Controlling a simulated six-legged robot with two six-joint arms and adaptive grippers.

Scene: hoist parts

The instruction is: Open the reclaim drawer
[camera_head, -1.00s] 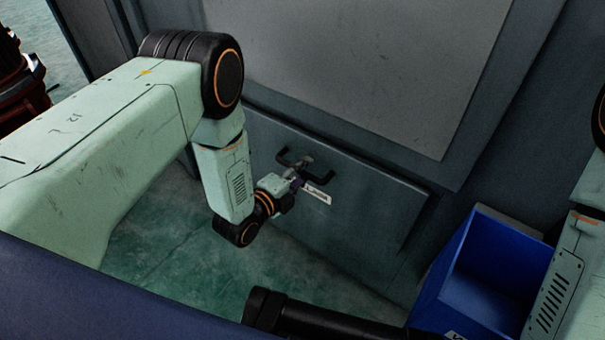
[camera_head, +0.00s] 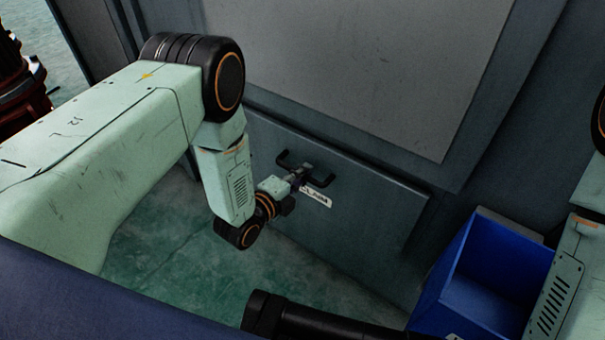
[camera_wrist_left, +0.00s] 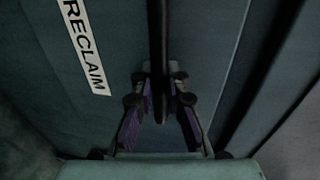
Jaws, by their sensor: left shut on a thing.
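The reclaim drawer (camera_head: 375,215) is a dark grey-green front low in the cabinet, with a black bar handle (camera_head: 325,180) and a white label (camera_head: 316,198). The label reads "RECLAIM" in the left wrist view (camera_wrist_left: 85,45). My left gripper (camera_head: 300,176) reaches the handle from the front and is shut on it. In the left wrist view the handle (camera_wrist_left: 157,35) runs upright between the fingers (camera_wrist_left: 160,85). The gripper hides the middle of the handle. The drawer looks flush or nearly so; a small gap is hard to tell. My right gripper is out of view.
A blue open bin (camera_head: 490,285) stands right of the drawer, near my right arm. A large grey panel (camera_head: 370,65) is above the drawer. Green floor (camera_head: 180,250) lies clear in front of the drawer. A dark red object (camera_head: 22,85) stands at the far left.

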